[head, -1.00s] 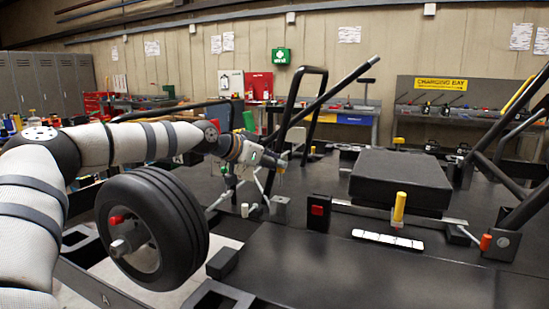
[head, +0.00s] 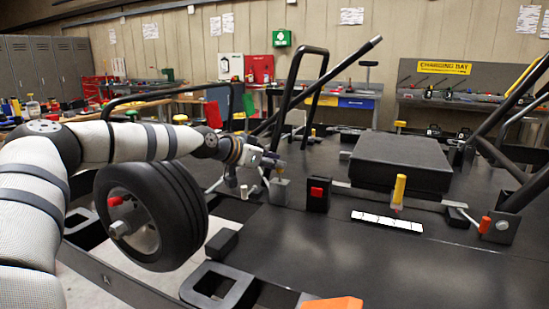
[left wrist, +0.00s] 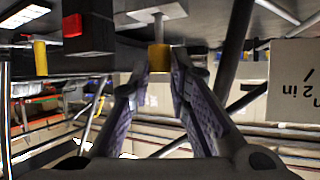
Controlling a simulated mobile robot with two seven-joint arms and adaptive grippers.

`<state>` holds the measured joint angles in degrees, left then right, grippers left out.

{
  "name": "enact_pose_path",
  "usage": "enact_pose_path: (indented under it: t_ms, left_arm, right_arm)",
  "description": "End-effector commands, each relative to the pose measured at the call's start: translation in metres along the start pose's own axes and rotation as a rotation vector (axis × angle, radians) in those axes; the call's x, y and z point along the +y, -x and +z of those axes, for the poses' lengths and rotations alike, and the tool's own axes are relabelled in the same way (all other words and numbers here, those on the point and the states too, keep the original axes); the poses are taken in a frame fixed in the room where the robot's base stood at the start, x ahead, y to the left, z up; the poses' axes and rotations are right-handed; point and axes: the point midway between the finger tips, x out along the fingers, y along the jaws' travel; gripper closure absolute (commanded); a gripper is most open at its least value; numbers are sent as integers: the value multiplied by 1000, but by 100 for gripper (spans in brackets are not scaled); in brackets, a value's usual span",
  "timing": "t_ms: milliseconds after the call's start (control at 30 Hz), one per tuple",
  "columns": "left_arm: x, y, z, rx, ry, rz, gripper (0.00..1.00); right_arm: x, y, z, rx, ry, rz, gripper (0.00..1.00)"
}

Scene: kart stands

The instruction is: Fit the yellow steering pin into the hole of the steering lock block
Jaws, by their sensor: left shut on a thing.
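My left gripper (head: 277,164) is shut on the yellow steering pin, just above the grey steering lock block (head: 279,190). In the left wrist view, which is upside down, the yellow pin handle (left wrist: 159,62) sits between the fingertips (left wrist: 160,75). Its thin pale shaft (left wrist: 158,28) points at the grey block (left wrist: 150,7). The shaft's end meets the block's face in that view. I cannot tell whether it is in the hole or how deep. My right gripper is not in view.
A black box with a red button (head: 318,194) stands right of the block. Another yellow-handled piece (head: 399,190) stands farther right by a white strip (head: 388,221). A black tyre (head: 150,215) is under my left arm. An orange piece (head: 335,303) shows at the bottom edge.

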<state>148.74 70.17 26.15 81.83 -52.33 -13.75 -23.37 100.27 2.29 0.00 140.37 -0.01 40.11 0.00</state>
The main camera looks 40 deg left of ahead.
Motion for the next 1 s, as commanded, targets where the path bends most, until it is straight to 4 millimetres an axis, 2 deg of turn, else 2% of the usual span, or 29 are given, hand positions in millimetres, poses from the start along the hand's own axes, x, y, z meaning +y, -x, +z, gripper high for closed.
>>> enact_pose_path:
  t_ms: [433,1000]
  left_arm:
    - [1,-10,20,-1,0,1,100]
    - [1,-11,23,0,0,0,100]
  right_arm:
    - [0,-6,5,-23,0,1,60]
    - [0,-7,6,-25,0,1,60]
